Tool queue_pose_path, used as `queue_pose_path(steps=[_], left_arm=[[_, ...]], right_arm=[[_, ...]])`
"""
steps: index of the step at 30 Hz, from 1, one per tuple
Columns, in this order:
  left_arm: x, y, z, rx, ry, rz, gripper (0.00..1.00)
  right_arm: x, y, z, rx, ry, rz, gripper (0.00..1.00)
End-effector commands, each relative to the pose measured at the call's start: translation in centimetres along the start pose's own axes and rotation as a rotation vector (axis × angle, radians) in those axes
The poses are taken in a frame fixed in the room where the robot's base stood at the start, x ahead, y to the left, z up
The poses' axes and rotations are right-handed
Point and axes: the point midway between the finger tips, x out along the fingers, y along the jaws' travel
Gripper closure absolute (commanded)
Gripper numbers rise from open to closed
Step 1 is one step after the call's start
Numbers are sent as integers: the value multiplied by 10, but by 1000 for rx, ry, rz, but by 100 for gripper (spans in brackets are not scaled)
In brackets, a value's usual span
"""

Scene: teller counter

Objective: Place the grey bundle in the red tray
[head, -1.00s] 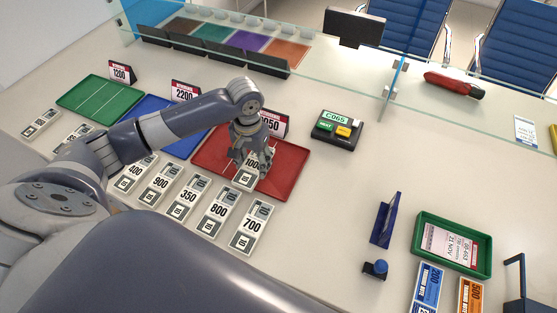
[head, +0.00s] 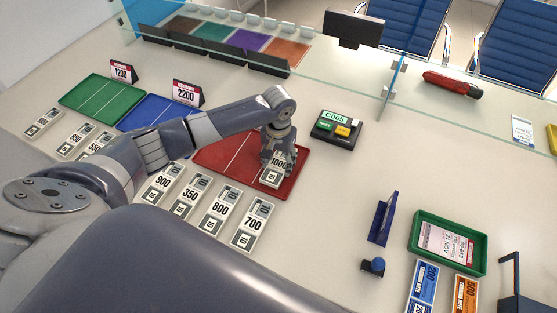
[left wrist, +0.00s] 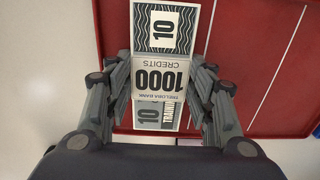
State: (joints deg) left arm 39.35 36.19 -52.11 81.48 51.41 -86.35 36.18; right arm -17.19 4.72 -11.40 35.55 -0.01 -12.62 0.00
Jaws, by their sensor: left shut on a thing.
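My left gripper (head: 274,160) is shut on a grey bundle (head: 271,178) marked 1000. The bundle also shows in the left wrist view (left wrist: 161,75) between the two fingers (left wrist: 160,95), its long side pointing away from the palm. In the head view the bundle is over the right half of the red tray (head: 222,153), near its front right part. In the left wrist view the red tray (left wrist: 245,75) lies beneath it. I cannot tell whether the bundle touches the tray floor. My right gripper is not in view.
A blue tray (head: 150,113) and a green tray (head: 100,95) are to the left.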

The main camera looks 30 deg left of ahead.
Motion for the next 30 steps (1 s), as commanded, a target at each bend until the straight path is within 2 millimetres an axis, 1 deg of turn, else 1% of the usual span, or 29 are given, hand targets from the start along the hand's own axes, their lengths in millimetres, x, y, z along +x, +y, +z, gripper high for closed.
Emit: queue_pose_path(steps=[5, 6, 7, 8, 17, 20, 23, 26, 30], left_arm=[[3, 0, 0, 0, 0, 1, 75], [2, 0, 0, 1, 1, 1, 41], [2, 0, 0, 1, 1, 1, 35], [2, 0, 0, 0, 0, 0, 30], [2, 0, 0, 0, 0, 0, 30], [-2, 0, 0, 0, 1, 0, 30], [-13, 1, -1, 0, 4, 2, 30], [-31, 0, -2, 1, 5, 1, 30], [-63, 0, -2, 0, 6, 2, 30]], right_arm=[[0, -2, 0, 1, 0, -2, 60], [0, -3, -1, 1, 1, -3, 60], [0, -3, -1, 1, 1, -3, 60], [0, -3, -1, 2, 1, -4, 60], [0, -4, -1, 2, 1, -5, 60], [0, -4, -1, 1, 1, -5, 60], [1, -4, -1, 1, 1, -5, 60], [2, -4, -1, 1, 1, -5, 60], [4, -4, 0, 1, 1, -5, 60]])
